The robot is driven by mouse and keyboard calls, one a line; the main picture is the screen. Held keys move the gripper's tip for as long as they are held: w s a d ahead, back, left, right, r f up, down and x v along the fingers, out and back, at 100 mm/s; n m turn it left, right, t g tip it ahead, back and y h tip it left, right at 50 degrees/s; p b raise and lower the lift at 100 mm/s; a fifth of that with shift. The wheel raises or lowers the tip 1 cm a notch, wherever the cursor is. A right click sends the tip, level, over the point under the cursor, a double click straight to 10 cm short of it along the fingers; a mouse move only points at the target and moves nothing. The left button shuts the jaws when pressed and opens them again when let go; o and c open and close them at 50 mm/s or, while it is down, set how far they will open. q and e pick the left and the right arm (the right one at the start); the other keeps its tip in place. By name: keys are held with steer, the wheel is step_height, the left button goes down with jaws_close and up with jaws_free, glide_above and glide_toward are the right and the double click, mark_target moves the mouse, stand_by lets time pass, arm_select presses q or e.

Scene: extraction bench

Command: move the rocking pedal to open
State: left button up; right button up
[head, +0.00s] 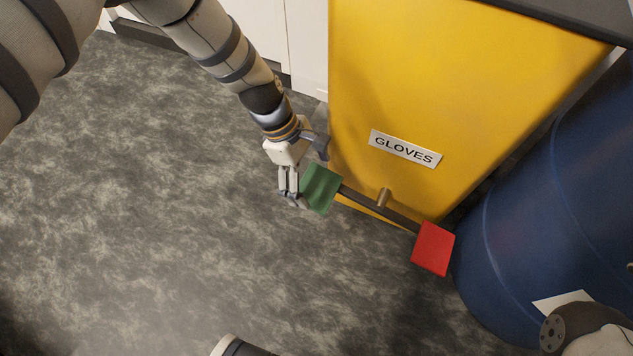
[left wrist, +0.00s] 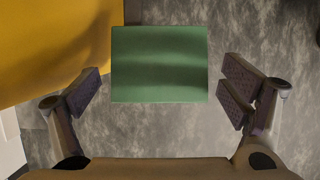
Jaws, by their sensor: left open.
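The rocking pedal (head: 385,209) is a dark bar on a brass pivot at the foot of a yellow cabinet. Its left end carries a green pad (head: 321,188) and its right end a red pad (head: 433,248), which sits lower in the picture. My left gripper (head: 291,199) is beside the green pad, at its left edge in the head view. In the left wrist view the green pad (left wrist: 160,65) lies centred ahead of the two spread fingers, with a gap on each side. Whether a finger touches it I cannot tell. My right gripper is not clearly in view.
The yellow cabinet (head: 450,70) labelled GLOVES stands directly behind the pedal. A blue drum (head: 540,210) stands close to the right of the red pad. White cupboards (head: 305,40) are at the back. The grey floor (head: 150,230) to the left and front is clear.

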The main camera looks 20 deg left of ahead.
arm_select(q)
steer(key=shift+x, duration=0.85)
steer(key=shift+c, duration=0.3)
steer(key=c, duration=1.3)
steer(key=f+b, duration=0.1)
steer(key=f, duration=0.1)
steer(key=a+f+b, duration=0.1)
steer(key=f, duration=0.1)
steer(key=f+b, duration=0.1)
steer(key=f, duration=0.1)
steer(key=shift+a+f, duration=0.1)
steer(key=shift+a, duration=0.2)
steer(key=shift+c, duration=0.2)
steer(key=shift+w, duration=0.1)
steer(key=o, duration=1.4)
